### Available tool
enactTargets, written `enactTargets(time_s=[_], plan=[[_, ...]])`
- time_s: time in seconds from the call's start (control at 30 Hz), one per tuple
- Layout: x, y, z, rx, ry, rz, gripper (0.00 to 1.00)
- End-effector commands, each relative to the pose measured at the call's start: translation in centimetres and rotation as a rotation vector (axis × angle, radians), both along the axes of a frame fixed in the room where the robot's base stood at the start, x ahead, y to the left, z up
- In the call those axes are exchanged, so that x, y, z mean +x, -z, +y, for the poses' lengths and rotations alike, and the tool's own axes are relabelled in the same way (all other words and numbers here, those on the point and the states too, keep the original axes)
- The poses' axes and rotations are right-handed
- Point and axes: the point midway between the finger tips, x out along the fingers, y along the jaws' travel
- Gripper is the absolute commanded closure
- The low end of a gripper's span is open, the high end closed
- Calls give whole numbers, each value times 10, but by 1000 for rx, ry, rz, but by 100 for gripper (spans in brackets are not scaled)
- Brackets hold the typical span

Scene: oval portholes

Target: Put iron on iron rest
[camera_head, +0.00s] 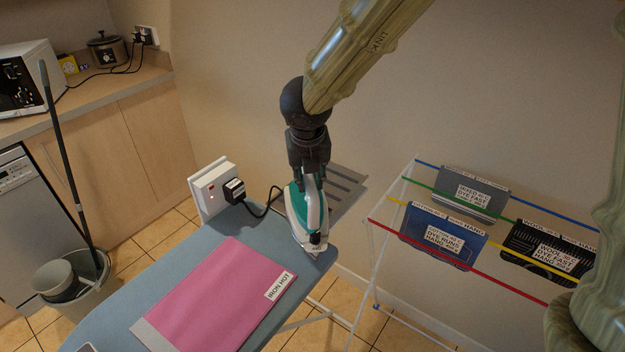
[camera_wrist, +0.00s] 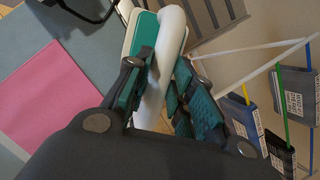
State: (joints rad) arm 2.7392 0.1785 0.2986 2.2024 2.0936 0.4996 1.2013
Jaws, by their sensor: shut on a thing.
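The iron (camera_head: 307,215) is white and teal, with its cord running to a plug at the wall socket. It is at the far right end of the blue ironing board (camera_head: 228,235); I cannot tell whether it touches the board. My gripper (camera_head: 309,172) is above it, shut on its white handle, which shows between the fingers in the wrist view (camera_wrist: 160,75). The iron rest (camera_head: 345,187) is a grey slatted rack at the board's far end, just behind and right of the iron. It also shows at the top of the wrist view (camera_wrist: 215,25).
A pink cloth (camera_head: 215,292) labelled "IRON HOT" lies on the board. A drying rack (camera_head: 385,235) with labelled garments stands at right. A white socket box (camera_head: 213,189) stands at the board's left edge. A mop bucket (camera_head: 75,280) stands on the floor at left.

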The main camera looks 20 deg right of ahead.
Motion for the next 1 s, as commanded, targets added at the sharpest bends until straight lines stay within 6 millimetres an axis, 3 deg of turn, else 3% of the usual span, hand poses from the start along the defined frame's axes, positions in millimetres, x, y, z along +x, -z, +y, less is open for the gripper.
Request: enactTargets(time_s=[0.8,1.0], plan=[[122,8,-39,1,3,-3,100],[142,10,-44,0,1,-4,100]])
